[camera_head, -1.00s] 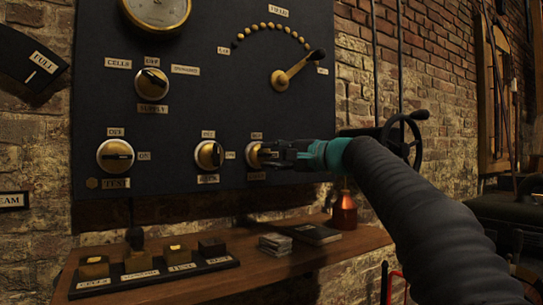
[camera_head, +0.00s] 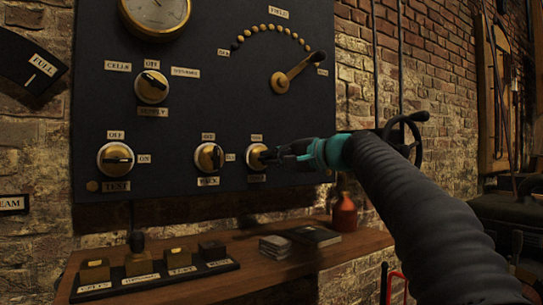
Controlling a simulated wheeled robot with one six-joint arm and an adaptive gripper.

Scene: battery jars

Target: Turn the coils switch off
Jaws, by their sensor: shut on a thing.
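A dark panel (camera_head: 215,110) carries several brass rotary switches. The rightmost switch (camera_head: 256,152) of the lower row has a small label above and one below, both too blurred to read; I cannot confirm that it is the coils switch. My gripper (camera_head: 268,157), dark with a teal band behind it, reaches in from the right and is shut on this switch's knob. The fingers hide most of the knob, so its angle cannot be told. The middle lower switch (camera_head: 208,156) is just left of my gripper, apart from it. The left lower switch (camera_head: 115,159) has its knob roughly level, toward ON.
A lever (camera_head: 295,74) sits above my gripper. A handwheel (camera_head: 404,136) stands to the right, behind my arm. The wooden shelf (camera_head: 300,262) below holds a reddish bottle (camera_head: 344,212), small books (camera_head: 312,236) and a row of labelled blocks (camera_head: 138,262).

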